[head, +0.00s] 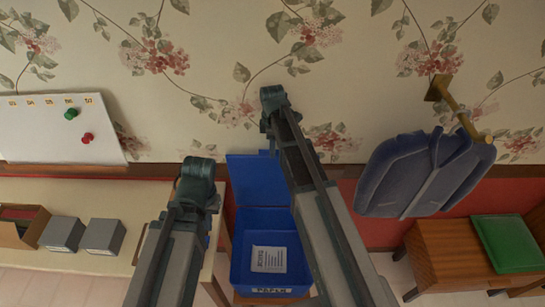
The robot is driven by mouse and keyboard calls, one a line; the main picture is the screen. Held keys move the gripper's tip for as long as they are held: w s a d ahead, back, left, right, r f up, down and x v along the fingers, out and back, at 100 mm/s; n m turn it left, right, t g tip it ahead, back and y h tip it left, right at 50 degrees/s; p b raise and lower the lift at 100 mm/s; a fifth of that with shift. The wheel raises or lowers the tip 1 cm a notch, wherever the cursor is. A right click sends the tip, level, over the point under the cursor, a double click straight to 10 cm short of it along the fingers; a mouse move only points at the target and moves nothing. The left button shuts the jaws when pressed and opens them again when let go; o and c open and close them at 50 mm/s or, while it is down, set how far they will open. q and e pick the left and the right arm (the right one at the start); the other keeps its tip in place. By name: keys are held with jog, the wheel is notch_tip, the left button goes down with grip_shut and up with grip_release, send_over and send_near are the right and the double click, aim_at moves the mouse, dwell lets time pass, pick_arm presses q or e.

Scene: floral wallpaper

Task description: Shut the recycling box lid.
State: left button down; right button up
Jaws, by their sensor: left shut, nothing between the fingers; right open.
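The blue recycling box (240,268) stands at the lower middle, marked PAPER on its front edge. Its lid (245,180) is open, raised upright at the back close to the wall. A white printed sheet (268,259) shows inside the box. My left gripper (197,172) is shut and empty, left of the lid. My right gripper (272,97) is open and empty, above the lid in the picture. My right arm crosses in front of the right part of the lid and box and hides some of them.
A pale table (170,205) at left holds grey boxes (103,236) and a brown tray (20,228). A whiteboard (40,135) hangs above it. A blue jacket (420,175) hangs from a brass hook (460,105). A wooden stand (445,262) with a green cushion (507,243) is at right.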

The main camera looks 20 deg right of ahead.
jog(key=shift+f+b, duration=0.4)
jog(key=shift+f, duration=0.4)
grip_shut()
dwell(0.9)
